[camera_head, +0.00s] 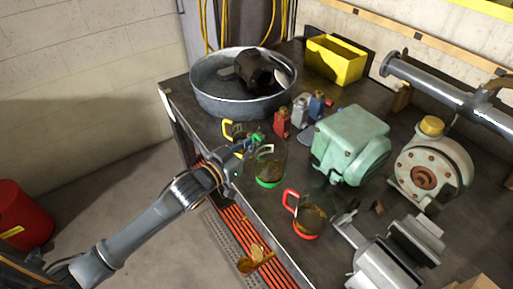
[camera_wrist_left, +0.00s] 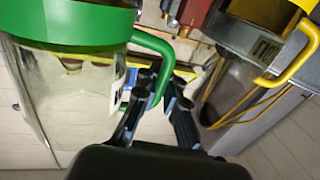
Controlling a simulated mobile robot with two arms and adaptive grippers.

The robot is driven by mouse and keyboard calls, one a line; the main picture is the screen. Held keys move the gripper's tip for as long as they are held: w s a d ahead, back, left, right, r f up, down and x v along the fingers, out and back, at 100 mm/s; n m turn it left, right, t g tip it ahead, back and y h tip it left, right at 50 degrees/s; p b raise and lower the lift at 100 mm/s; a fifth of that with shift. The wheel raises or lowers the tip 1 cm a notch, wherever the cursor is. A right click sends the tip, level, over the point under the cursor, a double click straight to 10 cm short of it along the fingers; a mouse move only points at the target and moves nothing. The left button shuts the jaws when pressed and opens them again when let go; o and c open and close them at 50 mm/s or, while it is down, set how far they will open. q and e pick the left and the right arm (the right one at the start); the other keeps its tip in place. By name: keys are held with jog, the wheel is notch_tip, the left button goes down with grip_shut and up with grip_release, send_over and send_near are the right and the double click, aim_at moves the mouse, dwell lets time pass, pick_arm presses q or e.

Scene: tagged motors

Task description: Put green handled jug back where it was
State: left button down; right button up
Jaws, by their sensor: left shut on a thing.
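I cannot tell whether the jug touches the bench. A yellow-handled jug (camera_head: 230,129) is just behind, partly hidden by my gripper. A red-handled jug (camera_head: 308,220) stands nearer. My right gripper is not in view.
A round metal tub (camera_head: 215,98) holding a dark part stands at the back left of the dark bench (camera_head: 345,95). Several small bottles (camera_head: 282,122) stand behind the jug. A green motor (camera_head: 350,142) is to its right; a grey vise (camera_head: 390,262) is at the front right.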

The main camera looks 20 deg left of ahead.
pick_arm(q)
jog(key=f, duration=0.1)
jog(key=w+f, duration=0.1)
jog(key=f, duration=0.1)
jog(key=w+f+p, duration=0.1)
jog(key=f, duration=0.1)
jog(key=shift+w+a+f, duration=0.1)
jog(key=shift+a, duration=0.1)
jog(key=shift+f, duration=0.2)
jog(key=shift+f, duration=0.2)
jog(key=c, duration=1.7)
grip_release()
jog(key=shift+r, duration=0.15)
jog(key=b+v, duration=0.2)
jog(key=v, duration=1)
